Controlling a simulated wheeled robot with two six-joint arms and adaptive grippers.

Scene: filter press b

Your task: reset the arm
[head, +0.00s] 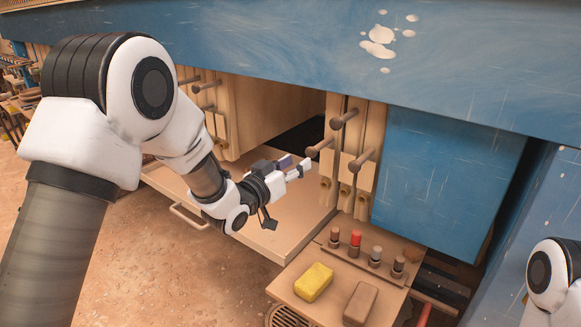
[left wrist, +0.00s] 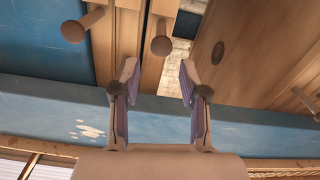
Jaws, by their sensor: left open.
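My left gripper (head: 298,167) reaches in from the left in the head view, over the pale drawer tray (head: 285,222). It is open, with its fingertips just left of the wooden filter plates (head: 372,150) and their round pegs. In the left wrist view, the two fingers of the left gripper (left wrist: 157,75) stand apart with nothing between them. Wooden pegs (left wrist: 161,42) show beyond the fingertips; I cannot tell how far off. Part of my right arm shows at the right edge of the head view, but its gripper is out of frame.
A blue beam (head: 300,45) with white splashes spans the top. A blue panel (head: 440,180) stands right of the plates. Below, a small shelf holds a yellow sponge (head: 314,282), a brown block (head: 360,303) and several knobs (head: 355,242). Open floor (head: 160,270) lies at lower left.

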